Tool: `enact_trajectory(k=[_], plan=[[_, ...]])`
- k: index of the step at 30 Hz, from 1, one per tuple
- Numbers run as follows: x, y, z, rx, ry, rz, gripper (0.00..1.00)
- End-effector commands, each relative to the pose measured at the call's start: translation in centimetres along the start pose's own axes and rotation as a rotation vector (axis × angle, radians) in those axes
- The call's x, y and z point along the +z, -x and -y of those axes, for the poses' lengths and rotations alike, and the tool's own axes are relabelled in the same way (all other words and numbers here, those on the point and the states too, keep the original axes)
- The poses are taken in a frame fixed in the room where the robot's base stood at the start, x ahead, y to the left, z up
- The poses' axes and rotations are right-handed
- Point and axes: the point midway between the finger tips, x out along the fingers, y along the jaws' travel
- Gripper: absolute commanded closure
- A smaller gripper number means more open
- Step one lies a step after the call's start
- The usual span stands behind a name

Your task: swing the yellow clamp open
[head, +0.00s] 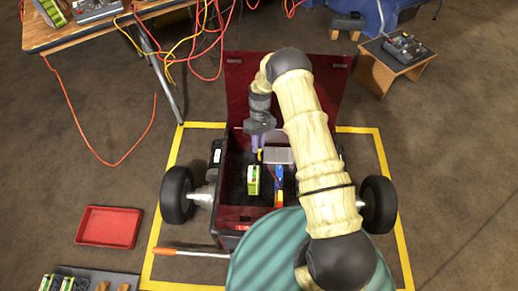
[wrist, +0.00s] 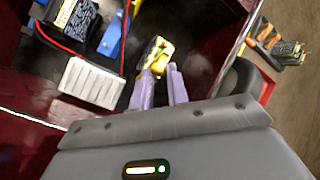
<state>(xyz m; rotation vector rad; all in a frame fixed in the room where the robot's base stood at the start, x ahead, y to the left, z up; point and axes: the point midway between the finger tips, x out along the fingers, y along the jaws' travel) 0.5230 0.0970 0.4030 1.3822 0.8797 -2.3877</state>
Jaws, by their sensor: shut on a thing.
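The yellow clamp (head: 260,155) is a small bright yellow piece inside the dark red open box (head: 329,75), just above a green-and-white block (head: 253,181). My gripper (head: 257,148) reaches down into the box with lavender fingers. In the wrist view, the fingertips (wrist: 161,70) are close together at the near end of the yellow clamp (wrist: 154,50). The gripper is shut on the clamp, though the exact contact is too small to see. The clamp's lower part and hinge cannot be made out.
A grey ribbed block (head: 278,156) and a blue bar (head: 279,172) sit right of the clamp. The box walls stand close around my gripper.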

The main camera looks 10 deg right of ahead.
Motion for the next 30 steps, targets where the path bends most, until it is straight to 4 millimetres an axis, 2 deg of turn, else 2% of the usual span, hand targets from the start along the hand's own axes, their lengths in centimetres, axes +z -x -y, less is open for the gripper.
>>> enact_trajectory(k=[1, 6, 23, 24, 26, 27, 30], plan=[[-0.13, -0.24, -1.35, 0.018, -0.008, -0.007, 1.00], [-0.42, 0.03, -1.97, 0.016, -0.010, -0.003, 1.00], [-0.48, 0.09, -2.22, 0.014, -0.010, 0.002, 1.00], [-0.48, 0.09, -2.20, 0.013, -0.010, 0.002, 0.79], [-0.47, 0.09, -2.17, 0.012, -0.010, 0.003, 0.67], [-0.48, 0.12, -2.12, 0.012, -0.010, 0.003, 0.63], [-0.53, 0.23, -1.98, 0.011, -0.008, 0.002, 0.63]])
